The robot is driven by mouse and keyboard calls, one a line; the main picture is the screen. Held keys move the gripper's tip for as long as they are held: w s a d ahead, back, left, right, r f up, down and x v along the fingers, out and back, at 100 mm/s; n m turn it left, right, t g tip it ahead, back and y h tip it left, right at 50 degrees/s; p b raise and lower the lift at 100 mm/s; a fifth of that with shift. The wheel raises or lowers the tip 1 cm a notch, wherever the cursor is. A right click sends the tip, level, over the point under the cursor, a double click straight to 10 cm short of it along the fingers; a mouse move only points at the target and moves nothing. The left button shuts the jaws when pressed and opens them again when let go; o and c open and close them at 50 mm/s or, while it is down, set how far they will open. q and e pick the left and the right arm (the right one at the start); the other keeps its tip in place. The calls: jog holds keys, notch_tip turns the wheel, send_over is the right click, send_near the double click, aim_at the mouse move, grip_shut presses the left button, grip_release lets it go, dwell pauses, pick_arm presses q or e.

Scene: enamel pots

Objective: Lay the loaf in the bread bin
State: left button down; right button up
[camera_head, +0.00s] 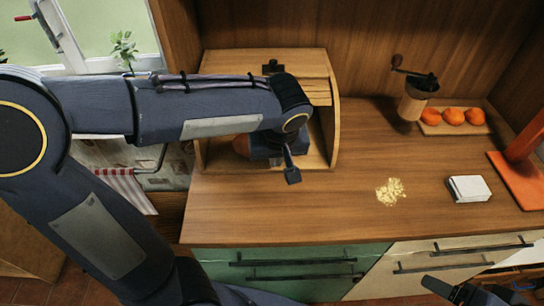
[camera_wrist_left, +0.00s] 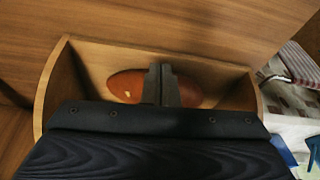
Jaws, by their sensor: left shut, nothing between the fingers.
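The bread bin (camera_head: 335,120) is a light wooden box with a roll-up front, raised, at the back left of the counter. The brown loaf (camera_wrist_left: 127,85) lies inside the bin in the left wrist view, partly hidden behind my fingers. In the head view only a bit of the loaf (camera_head: 241,145) shows past my arm. My left gripper (camera_wrist_left: 161,84) is shut and empty, at the bin's open front, with its fingers in front of the loaf; whether they touch it I cannot tell. It also shows in the head view (camera_head: 291,172). My right gripper (camera_head: 472,292) is partly in view at the bottom right.
Crumbs (camera_head: 390,191) and a white block-like item (camera_head: 468,188) lie on the counter (camera_head: 300,212). A coffee grinder (camera_head: 415,100) and a board with oranges (camera_head: 454,117) stand at the back right, near an orange board (camera_head: 518,181).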

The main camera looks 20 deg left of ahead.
aim_at(240, 143)
pick_arm(q)
jog(key=x, duration=0.7)
jog(key=shift+a+f, duration=0.1)
jog(key=shift+f, duration=0.05)
jog(key=shift+w+a+r+p, duration=0.15)
jog(key=shift+w+a, duration=0.2)
jog(key=shift+w, duration=0.2)
jog(key=shift+w+a+r+p, duration=0.1)
jog(key=shift+w+a+p, duration=0.05)
jog(key=shift+w+a, duration=0.5)
jog(key=shift+w, duration=0.35)
jog(key=shift+w+a, duration=0.55)
jog(key=shift+w, duration=0.3)
jog(key=shift+w+a, duration=0.5)
jog(key=shift+w, duration=0.3)
